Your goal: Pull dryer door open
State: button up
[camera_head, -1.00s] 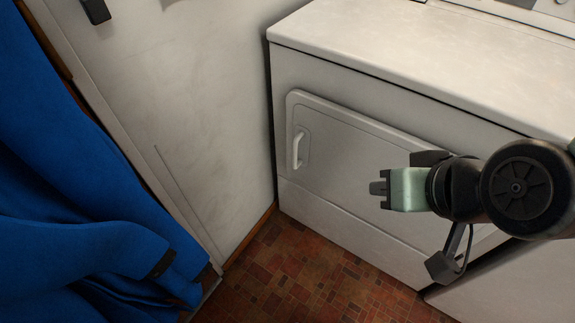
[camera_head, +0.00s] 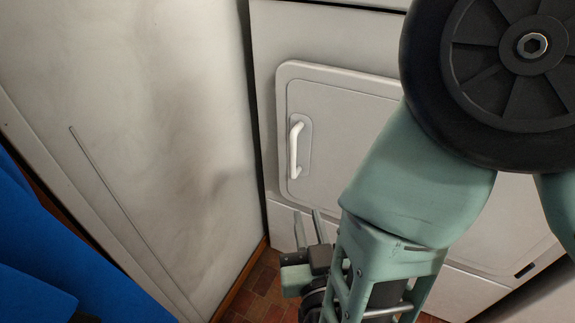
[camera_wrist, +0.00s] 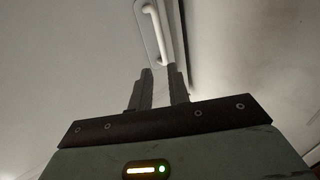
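The white dryer door (camera_head: 345,125) appears shut in the dryer's front, with a raised rounded frame. Its white vertical bar handle (camera_head: 294,150) is near the door's left edge. My gripper (camera_head: 307,212) is below the handle in the head view, with its two fingers apart, pointing up, and nothing between them. In the wrist view the handle (camera_wrist: 158,34) is just beyond the fingertips (camera_wrist: 159,70). Its lower end is close to the right fingertip; I cannot tell whether they touch. My arm hides much of the door's right side.
A white wall (camera_head: 170,130) stands close on the left of the dryer. Blue cloth (camera_head: 35,255) hangs at the lower left. A little red-brown tiled floor (camera_head: 262,285) shows below the dryer.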

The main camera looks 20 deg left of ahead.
aim_at(294, 159)
jog(key=b+x, duration=0.3)
jog(key=x, duration=1.4)
jog(key=shift+w+b, duration=0.1)
jog(key=shift+b, duration=0.2)
grip_shut()
